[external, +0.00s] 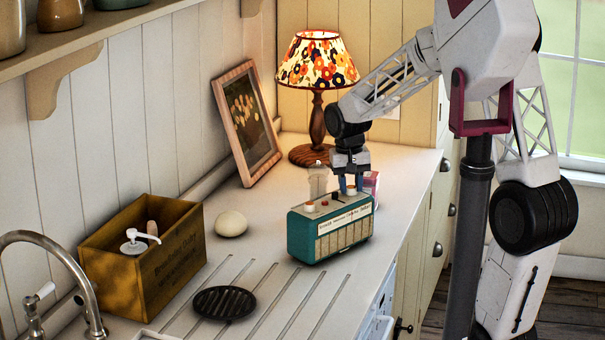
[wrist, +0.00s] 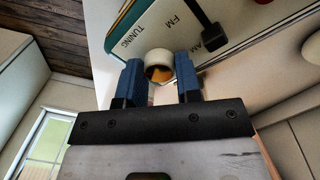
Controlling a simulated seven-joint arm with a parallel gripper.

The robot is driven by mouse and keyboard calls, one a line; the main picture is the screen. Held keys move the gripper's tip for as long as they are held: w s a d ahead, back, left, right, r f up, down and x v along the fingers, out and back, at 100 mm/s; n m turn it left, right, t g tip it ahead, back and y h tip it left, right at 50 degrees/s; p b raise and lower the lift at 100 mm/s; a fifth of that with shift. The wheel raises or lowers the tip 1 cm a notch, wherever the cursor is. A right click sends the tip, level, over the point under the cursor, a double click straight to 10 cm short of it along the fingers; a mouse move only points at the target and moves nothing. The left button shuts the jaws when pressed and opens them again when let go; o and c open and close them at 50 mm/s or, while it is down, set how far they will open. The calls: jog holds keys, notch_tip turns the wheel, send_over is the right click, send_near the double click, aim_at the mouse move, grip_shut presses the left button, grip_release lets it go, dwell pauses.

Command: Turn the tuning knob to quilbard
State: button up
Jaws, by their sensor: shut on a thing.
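The teal radio (external: 330,238) stands on the white worktop, its pale front panel facing the camera. My gripper (external: 351,184) points down at the right end of its top, with its blue fingers on either side of the tuning knob (external: 351,190). The words TUNING, FM and AM show on the radio's top (wrist: 155,35), near a dark switch (wrist: 207,32). The station names, quilbard among them, are too small to read.
A lit flowered lamp (external: 317,65) and a framed picture (external: 247,120) stand behind the radio. A clear glass (external: 317,180) and a pink container (external: 371,184) stand close behind it. A white egg-shaped object (external: 231,223), wooden crate (external: 145,270) and black trivet (external: 226,302) lie left.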

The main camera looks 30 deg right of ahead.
aim_at(350, 186)
jog(key=m, duration=1.3)
jog(key=shift+m+y, duration=0.3)
dwell(0.3)
jog(key=o, duration=0.9)
jog(key=shift+w+r, duration=0.1)
jog(key=shift+r, duration=0.05)
jog(key=shift+w+r, duration=0.2)
jog(key=shift+r, duration=3.55)
jog(key=shift+s, duration=0.1)
